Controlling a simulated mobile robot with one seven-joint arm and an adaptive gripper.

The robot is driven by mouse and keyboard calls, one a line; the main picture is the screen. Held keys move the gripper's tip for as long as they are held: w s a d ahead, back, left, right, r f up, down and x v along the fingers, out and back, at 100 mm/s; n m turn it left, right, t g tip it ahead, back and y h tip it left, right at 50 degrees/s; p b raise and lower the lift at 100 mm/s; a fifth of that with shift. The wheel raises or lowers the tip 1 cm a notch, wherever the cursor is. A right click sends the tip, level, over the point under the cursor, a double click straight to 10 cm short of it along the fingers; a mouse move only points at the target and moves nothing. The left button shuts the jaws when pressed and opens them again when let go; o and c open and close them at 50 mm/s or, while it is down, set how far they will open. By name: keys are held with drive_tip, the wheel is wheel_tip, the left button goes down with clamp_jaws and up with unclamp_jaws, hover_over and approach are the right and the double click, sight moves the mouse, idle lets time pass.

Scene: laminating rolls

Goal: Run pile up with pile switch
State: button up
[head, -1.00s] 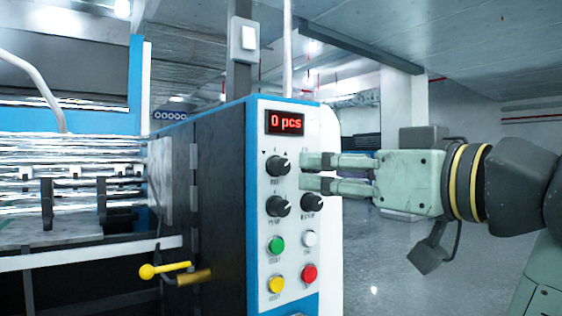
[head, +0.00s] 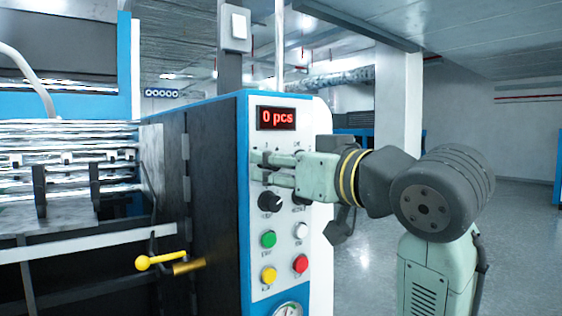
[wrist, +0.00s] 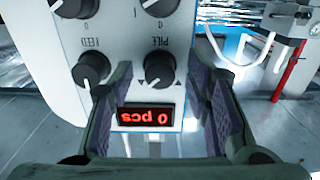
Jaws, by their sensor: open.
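The pile switch is a black rotary knob (wrist: 160,68) marked PILE, on the white control panel (head: 318,135). The wrist view shows it upside down, between the fingers of my gripper (wrist: 158,75). In the head view my gripper (head: 255,168) covers the knob from the right. The fingers are open, one above the other. I cannot tell whether they touch the knob. The red display (head: 277,118) above reads 0 pcs; it also shows in the wrist view (wrist: 146,117).
The FEED knob (wrist: 91,70) is beside my left finger in the wrist view. Another black knob (head: 270,201) sits below my gripper, above green (head: 268,239), white (head: 301,230), yellow (head: 268,275) and red (head: 300,263) buttons. A yellow-knobbed lever (head: 157,261) juts out at left.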

drive_tip(key=shift+c, duration=0.4)
clamp_jaws()
drive_tip(key=shift+n, duration=0.3)
drive_tip(key=n+b, duration=0.2)
drive_tip(key=n, duration=0.6)
idle(0.4)
idle(0.5)
drive_tip(key=shift+o, duration=0.4)
unclamp_jaws()
